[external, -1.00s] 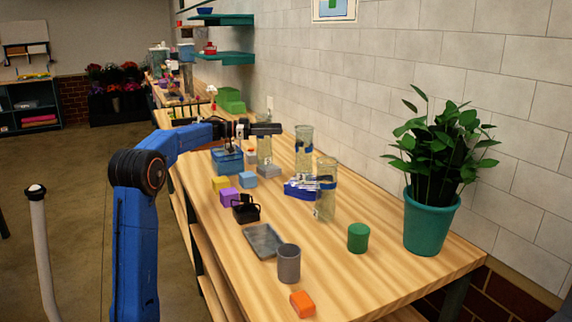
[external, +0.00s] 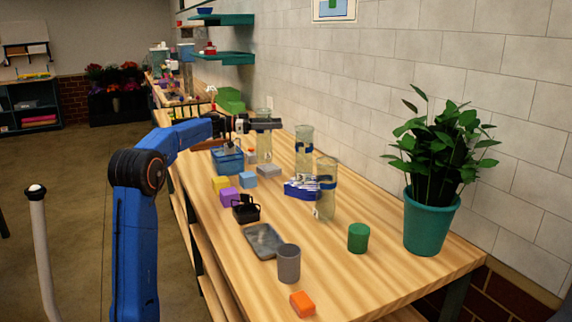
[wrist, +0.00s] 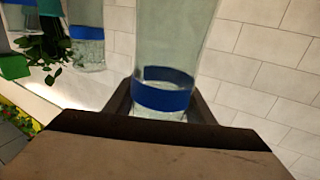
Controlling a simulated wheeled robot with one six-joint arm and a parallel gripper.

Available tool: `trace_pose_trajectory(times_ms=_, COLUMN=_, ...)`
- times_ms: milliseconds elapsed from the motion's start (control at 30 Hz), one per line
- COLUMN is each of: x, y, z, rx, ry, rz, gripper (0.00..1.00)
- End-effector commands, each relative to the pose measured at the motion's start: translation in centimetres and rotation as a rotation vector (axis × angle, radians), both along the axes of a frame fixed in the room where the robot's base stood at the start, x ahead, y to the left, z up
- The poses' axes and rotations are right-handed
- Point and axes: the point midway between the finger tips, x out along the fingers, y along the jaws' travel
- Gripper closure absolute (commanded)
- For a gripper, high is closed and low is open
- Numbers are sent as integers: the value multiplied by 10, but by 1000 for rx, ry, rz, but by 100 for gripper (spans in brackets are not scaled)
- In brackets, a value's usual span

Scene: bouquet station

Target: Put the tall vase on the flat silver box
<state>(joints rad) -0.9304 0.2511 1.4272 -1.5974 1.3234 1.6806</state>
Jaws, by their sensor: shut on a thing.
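My gripper (external: 265,124) is shut on a tall clear glass vase (external: 264,145) near the far middle of the bench. In the wrist view the vase (wrist: 178,40) stands between the dark fingers (wrist: 160,108), with its blue band at their level. The flat silver box (external: 269,171) is a low grey block on the bench, just nearer the camera than the held vase. The vase is behind the box in the picture, not on it. I cannot tell whether its base touches the bench.
Two similar banded vases stand to the right, one (external: 304,160) farther and one (external: 325,200) nearer, beside a blue box (external: 299,191). A blue basket (external: 227,160), a light blue block (external: 248,180) and a purple block (external: 229,196) stand left.

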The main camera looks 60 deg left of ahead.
Motion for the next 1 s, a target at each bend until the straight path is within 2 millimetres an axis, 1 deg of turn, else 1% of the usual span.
trace_pose_trajectory(times_ms=167, x=0, y=0, z=-10, rx=0, ry=-1, rz=0, gripper=100)
trace_pose_trajectory(times_ms=400, x=0, y=0, z=-39, rx=0, ry=0, rz=0, gripper=100)
trace_pose_trajectory(times_ms=833, x=0, y=0, z=-45, rx=1, ry=-1, rz=0, gripper=100)
trace_pose_trajectory(times_ms=867, x=0, y=0, z=-46, rx=0, ry=0, rz=0, gripper=46)
trace_pose_trajectory(times_ms=900, x=0, y=0, z=-46, rx=0, ry=0, rz=0, gripper=37)
trace_pose_trajectory(times_ms=933, x=0, y=0, z=-46, rx=0, ry=0, rz=0, gripper=32)
trace_pose_trajectory(times_ms=1000, x=0, y=0, z=-46, rx=0, ry=0, rz=0, gripper=32)
